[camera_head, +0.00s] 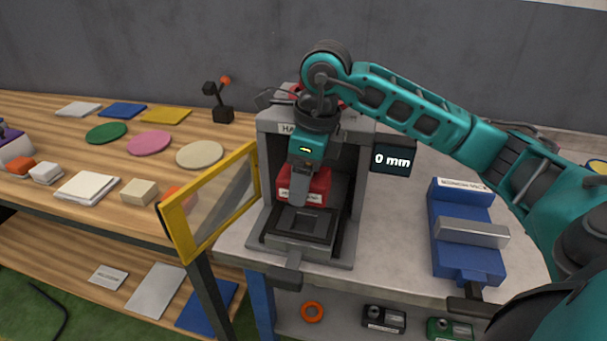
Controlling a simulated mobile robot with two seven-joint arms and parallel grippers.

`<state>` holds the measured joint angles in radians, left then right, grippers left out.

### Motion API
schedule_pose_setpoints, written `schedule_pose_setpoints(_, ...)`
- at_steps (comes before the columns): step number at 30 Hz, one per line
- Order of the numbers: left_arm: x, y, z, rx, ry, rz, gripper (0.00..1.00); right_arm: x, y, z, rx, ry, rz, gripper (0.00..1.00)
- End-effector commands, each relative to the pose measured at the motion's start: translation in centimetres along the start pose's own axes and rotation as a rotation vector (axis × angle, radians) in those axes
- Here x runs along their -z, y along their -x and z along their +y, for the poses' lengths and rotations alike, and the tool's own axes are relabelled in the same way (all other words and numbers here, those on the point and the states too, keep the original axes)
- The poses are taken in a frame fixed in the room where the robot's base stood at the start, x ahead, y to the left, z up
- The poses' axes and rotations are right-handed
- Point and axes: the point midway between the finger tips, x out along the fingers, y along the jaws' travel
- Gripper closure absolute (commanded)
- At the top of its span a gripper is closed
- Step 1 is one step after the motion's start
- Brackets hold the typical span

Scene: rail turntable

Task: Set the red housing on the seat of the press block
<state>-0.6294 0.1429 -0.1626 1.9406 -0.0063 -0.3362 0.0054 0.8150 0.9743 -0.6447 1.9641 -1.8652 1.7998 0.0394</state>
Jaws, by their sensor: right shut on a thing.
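The red housing (284,184) is in my right gripper (300,192), inside the opening of the grey press block. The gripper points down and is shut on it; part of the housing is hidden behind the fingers. The press block (354,205) stands at the left of the grey table. Its seat (297,224) is a dark recessed plate low at the front of the block. The housing appears above and behind the front of the seat; I cannot tell whether it touches. My left gripper is not in view.
A yellow-framed clear door (174,232) stands open at the block's left. A "0 mm" display (392,159) is at its right. A blue vise (462,255) stands further right. A wooden table (60,135) with discs and blocks is at the left.

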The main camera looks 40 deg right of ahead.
Motion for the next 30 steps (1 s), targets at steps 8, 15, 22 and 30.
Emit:
schedule_pose_setpoints(8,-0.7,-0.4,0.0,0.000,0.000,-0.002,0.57,0.0,-0.5,-0.1,0.002,0.000,-0.005,0.91)
schedule_pose_setpoints(15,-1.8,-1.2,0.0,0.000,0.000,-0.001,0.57,0.2,-1.9,-0.1,0.002,0.000,-0.005,0.91)
schedule_pose_setpoints(22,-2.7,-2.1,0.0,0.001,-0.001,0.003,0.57,0.5,-3.4,-0.1,0.002,0.000,-0.005,0.91)
schedule_pose_setpoints(30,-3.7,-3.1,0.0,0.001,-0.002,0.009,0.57,0.8,-5.2,-0.1,0.002,0.000,-0.004,0.91)
